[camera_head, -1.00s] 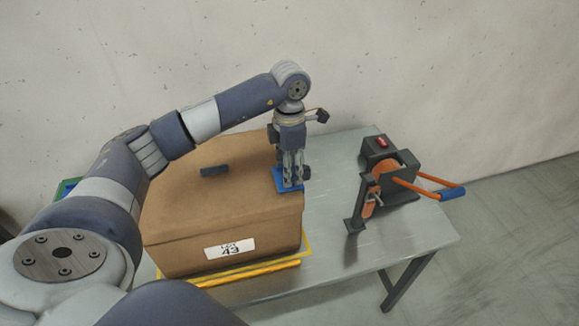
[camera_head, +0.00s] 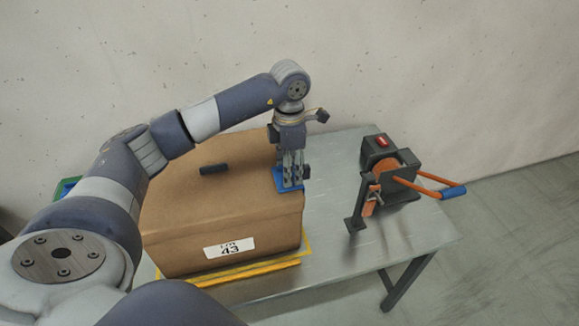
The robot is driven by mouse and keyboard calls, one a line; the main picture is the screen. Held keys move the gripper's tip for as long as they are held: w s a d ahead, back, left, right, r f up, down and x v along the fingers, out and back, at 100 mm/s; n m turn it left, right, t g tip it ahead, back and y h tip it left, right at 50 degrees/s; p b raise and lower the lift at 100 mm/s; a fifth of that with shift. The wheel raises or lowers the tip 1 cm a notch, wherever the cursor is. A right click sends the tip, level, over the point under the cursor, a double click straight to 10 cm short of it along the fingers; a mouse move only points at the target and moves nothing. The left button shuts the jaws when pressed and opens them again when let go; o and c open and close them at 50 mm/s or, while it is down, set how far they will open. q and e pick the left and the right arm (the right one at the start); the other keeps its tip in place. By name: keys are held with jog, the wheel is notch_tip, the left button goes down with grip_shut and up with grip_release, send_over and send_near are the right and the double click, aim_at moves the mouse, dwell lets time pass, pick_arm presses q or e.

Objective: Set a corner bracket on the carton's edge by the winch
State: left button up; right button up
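The brown carton (camera_head: 215,215) stands on the table with a "LOT 43" label on its front. A blue corner bracket (camera_head: 290,187) is at the carton's right top edge, on the side toward the winch. My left gripper (camera_head: 292,182) points straight down over the bracket, its fingers close together at it. I cannot tell whether the fingers grip the bracket or only touch it. The winch (camera_head: 385,175), dark with an orange strap spool and crank, stands on the table to the right. My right gripper is not in view.
A small black piece (camera_head: 214,169) lies on the carton's top. A yellow-orange strip (camera_head: 245,273) runs along the carton's front base. Part of a green and blue bin (camera_head: 66,187) shows behind my arm at left. The table (camera_head: 335,225) is bare between carton and winch.

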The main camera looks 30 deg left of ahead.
pick_arm(q)
jog(key=shift+f, duration=0.1)
dwell(0.3)
jog(key=o, duration=1.1)
jog(key=shift+o, duration=0.2)
jog(key=o, duration=0.4)
notch_tip(320, 180, up, 7)
jog(key=p, duration=0.4)
